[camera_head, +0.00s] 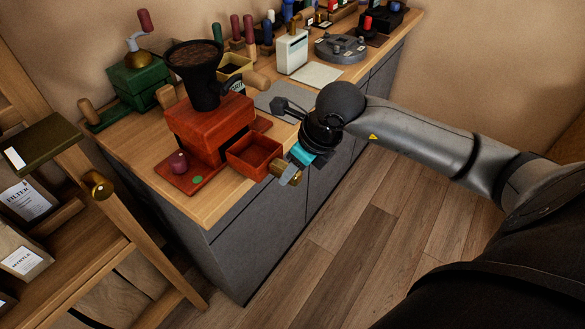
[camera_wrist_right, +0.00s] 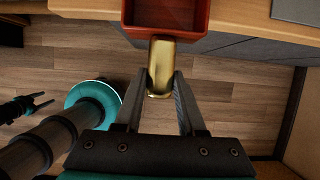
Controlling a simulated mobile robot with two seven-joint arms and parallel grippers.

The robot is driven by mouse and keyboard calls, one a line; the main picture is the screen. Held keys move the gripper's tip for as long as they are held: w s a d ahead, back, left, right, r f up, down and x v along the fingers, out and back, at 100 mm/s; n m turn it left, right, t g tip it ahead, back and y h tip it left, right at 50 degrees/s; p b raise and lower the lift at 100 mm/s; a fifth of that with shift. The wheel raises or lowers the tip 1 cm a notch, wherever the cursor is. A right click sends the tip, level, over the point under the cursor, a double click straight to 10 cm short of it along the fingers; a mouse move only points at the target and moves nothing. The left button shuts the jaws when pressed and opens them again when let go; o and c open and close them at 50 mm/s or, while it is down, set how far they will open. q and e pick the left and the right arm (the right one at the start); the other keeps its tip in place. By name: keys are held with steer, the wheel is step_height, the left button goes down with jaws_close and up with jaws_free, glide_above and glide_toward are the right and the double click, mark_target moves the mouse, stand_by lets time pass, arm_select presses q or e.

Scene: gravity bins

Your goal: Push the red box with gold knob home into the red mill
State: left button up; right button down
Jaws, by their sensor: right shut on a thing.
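The red mill (camera_head: 205,128) stands on the wooden counter, with a black hopper (camera_head: 200,88) of beans on top. The red box (camera_head: 247,144) is an open-topped drawer standing out from the mill's right side, over the counter's front edge. I cannot tell how far its back end sits in the mill. Its gold knob (camera_head: 279,170) faces my right gripper (camera_head: 291,174), whose fingers are shut on it. In the right wrist view the box (camera_wrist_right: 127,20) is at the top, and the knob (camera_wrist_right: 162,62) lies between the fingertips. My left gripper (camera_wrist_right: 40,103) is far left there, its fingers apart and empty.
A green mill (camera_head: 140,78) stands behind left. A grey mat (camera_head: 278,101), a white canister (camera_head: 291,52) and a grey round device (camera_head: 340,46) are on the counter. A wooden shelf (camera_head: 85,235) stands at left. The floor in front is clear.

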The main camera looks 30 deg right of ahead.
mark_target(276, 161)
stand_by(0.3)
steer(key=shift+w+a+b, duration=0.3)
steer(key=shift+w+b, duration=0.05)
steer(key=shift+w, duration=0.35)
steer(key=shift+s+d, duration=0.1)
steer(key=shift+s, duration=0.15)
stand_by(0.8)
steer(key=shift+b, duration=0.55)
stand_by(1.0)
steer(key=shift+w, duration=0.25)
steer(key=shift+s, duration=0.25)
stand_by(0.8)
steer(key=shift+b, duration=0.7)
stand_by(0.8)
steer(key=shift+w+a, duration=0.3)
steer(key=shift+w, duration=0.45)
steer(key=shift+w+a, duration=0.3)
steer(key=shift+w, duration=0.45)
